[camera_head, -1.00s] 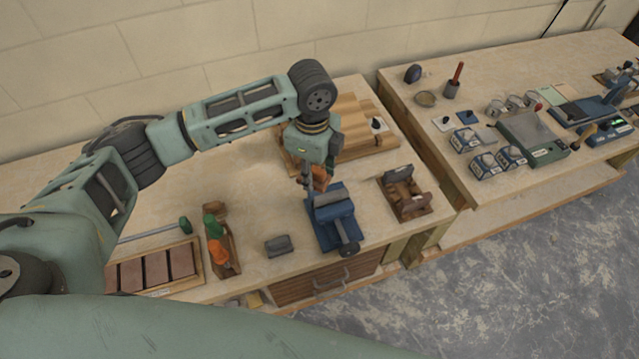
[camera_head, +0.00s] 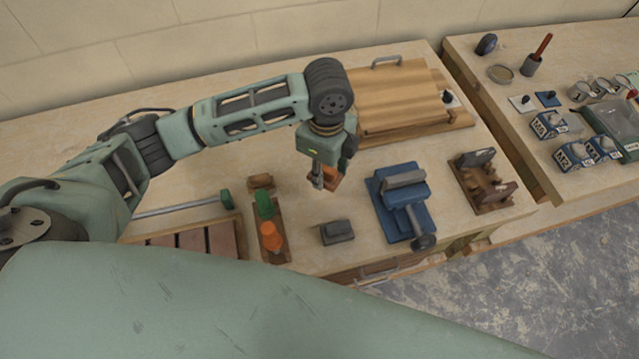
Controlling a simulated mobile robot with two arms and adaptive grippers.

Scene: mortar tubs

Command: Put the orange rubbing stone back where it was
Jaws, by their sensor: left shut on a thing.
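My left gripper (camera_head: 322,180) is shut on a small orange-brown block, which I take to be the orange rubbing stone (camera_head: 331,176). It holds the block over the bench, behind a small grey block (camera_head: 337,232) and left of the blue vise (camera_head: 403,206). The gripper's fingers hide part of the block. A narrow wooden rack (camera_head: 257,182) stands to the left of the gripper, with a green piece (camera_head: 265,206) and an orange piece (camera_head: 271,241) in it. My right gripper is not in view.
A wooden board with a metal handle (camera_head: 400,95) lies behind the gripper. A wooden holder (camera_head: 484,182) stands right of the vise. A tray (camera_head: 240,226) with reddish-brown slabs is at the lower left. A gap separates the two benches.

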